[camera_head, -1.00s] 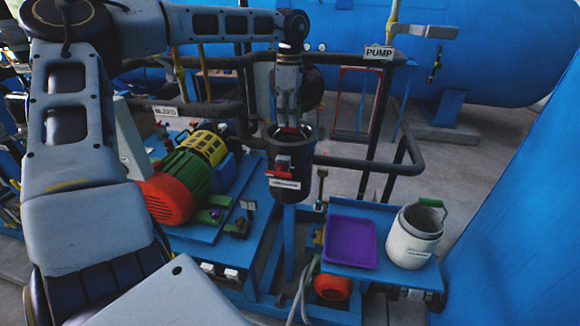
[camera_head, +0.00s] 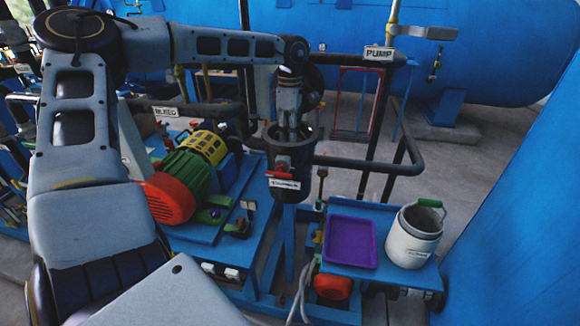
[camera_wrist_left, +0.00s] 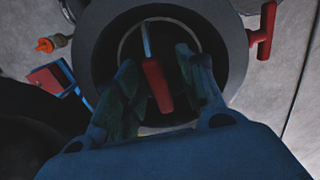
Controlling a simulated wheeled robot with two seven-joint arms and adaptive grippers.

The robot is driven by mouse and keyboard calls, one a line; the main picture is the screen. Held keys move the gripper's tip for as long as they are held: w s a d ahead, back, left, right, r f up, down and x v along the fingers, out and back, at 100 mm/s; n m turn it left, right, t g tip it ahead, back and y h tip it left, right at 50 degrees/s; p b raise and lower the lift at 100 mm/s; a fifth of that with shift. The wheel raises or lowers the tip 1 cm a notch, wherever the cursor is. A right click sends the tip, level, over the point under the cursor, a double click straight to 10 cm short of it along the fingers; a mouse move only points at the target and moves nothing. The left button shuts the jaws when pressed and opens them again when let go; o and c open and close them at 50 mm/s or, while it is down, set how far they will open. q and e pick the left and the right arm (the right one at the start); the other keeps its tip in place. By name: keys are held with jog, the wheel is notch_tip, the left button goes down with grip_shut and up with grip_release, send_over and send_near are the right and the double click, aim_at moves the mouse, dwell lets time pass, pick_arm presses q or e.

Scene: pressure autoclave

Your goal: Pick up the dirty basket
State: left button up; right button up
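The dark strainer housing (camera_head: 290,185) stands open at the top, with a label on its front. Inside it, the dirty basket shows in the left wrist view as a round rim (camera_wrist_left: 125,38) with a red handle (camera_wrist_left: 157,85). My left gripper (camera_head: 290,132) points down into the housing mouth, and its fingertips are hidden there in the head view. In the left wrist view the gripper (camera_wrist_left: 160,75) is open, one finger on each side of the red handle, with a gap showing on both sides. My right gripper is not in view.
A red, green and yellow pump motor (camera_head: 185,175) is at left.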

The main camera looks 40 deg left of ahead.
pick_arm(q)
jog(key=shift+c, duration=0.5)
grip_shut()
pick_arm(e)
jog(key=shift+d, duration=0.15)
pick_arm(q)
jog(key=shift+r, duration=0.15)
notch_tip(320, 180, up, 28)
jog(key=p, duration=0.2)
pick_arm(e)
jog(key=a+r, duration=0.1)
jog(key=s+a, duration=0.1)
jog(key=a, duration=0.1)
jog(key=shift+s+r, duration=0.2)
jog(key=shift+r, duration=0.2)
